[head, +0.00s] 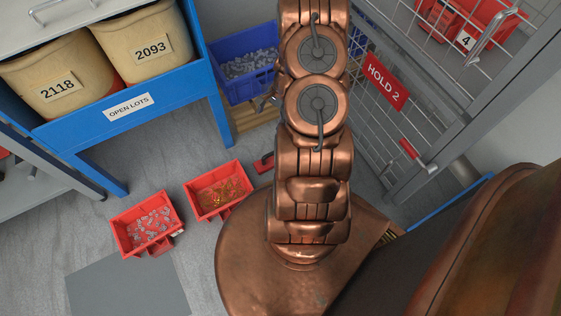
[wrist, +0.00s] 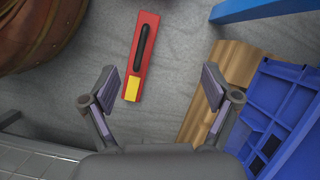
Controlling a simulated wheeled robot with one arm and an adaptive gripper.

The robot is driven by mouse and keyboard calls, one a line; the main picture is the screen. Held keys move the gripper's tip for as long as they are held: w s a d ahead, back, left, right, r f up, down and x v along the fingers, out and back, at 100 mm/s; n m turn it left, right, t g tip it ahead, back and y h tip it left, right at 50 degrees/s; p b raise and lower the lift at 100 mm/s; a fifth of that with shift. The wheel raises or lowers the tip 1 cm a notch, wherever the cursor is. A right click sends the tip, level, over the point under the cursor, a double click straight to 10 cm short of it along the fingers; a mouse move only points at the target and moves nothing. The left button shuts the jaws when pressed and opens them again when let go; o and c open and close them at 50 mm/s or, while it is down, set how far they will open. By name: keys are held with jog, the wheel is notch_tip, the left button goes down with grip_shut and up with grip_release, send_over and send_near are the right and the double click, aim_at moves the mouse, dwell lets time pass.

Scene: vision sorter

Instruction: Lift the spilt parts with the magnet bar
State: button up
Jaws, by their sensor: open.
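The magnet bar (wrist: 135,72) is a red bar with a black handle and a yellow end, lying on the grey floor in the wrist view. In the head view only a red end of it (head: 263,163) shows beside my arm. My gripper (wrist: 158,76) is open and empty, its fingers spread, with the bar's yellow end ahead of the gap, slightly left of centre. In the head view my arm hides most of the gripper. I see no loose spilt parts on the floor in either view.
Red bins of silver parts (head: 122,240) and brass-coloured parts (head: 199,209) stand on the floor left of my arm. A blue crate (wrist: 286,68) on a wooden pallet (wrist: 236,63) is close to my gripper's right. A blue bench (head: 205,85) and a wire cage (head: 375,145) flank my arm.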

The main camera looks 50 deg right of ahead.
jog(key=s+d+f+m+b, duration=0.1)
jog(key=f, duration=0.5)
jog(key=s+d+f+m+b, duration=0.1)
jog(key=s+f+b, duration=0.1)
jog(key=f, duration=0.3)
jog(key=s+d+f+m+b, duration=0.1)
jog(key=s+d+f+b, duration=0.1)
jog(key=f, duration=0.4)
jog(key=shift+s+f+m, duration=0.1)
jog(key=shift+f+m, duration=0.2)
jog(key=shift+f, duration=0.35)
jog(key=shift+w+b+x, duration=0.1)
jog(key=shift+b+x, duration=1)
jog(key=shift+x, duration=0.75)
jog(key=shift+w+b+x, duration=0.15)
jog(key=shift+b+x, duration=0.9)
jog(key=shift+x, duration=0.75)
jog(key=shift+d, duration=0.1)
grip_shut()
